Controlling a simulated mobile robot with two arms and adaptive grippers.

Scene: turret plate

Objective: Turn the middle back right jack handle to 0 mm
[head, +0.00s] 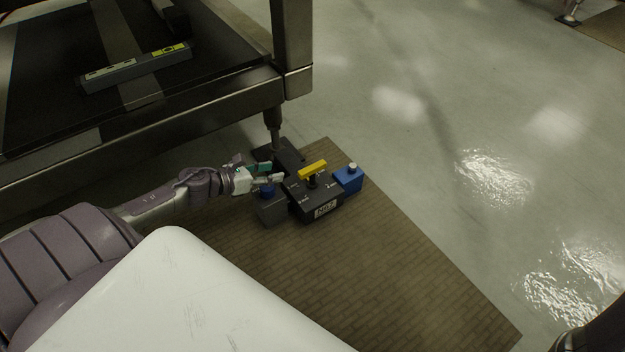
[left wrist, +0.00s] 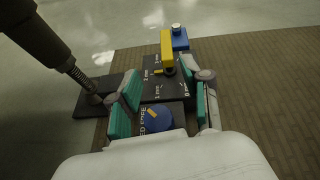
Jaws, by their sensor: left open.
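My left gripper (head: 272,172) is open at the jack's left side. In the left wrist view its teal finger pads (left wrist: 166,100) are apart, with the handle beyond them and nothing between them gripped. My right gripper is not in view.
A blue box (head: 349,178) with a pale knob stands right of the jack. A grey box with a blue round knob (head: 267,190) is just below my left gripper. The metal leg (head: 273,125) rises behind. The mat (head: 400,270) is clear at front right.

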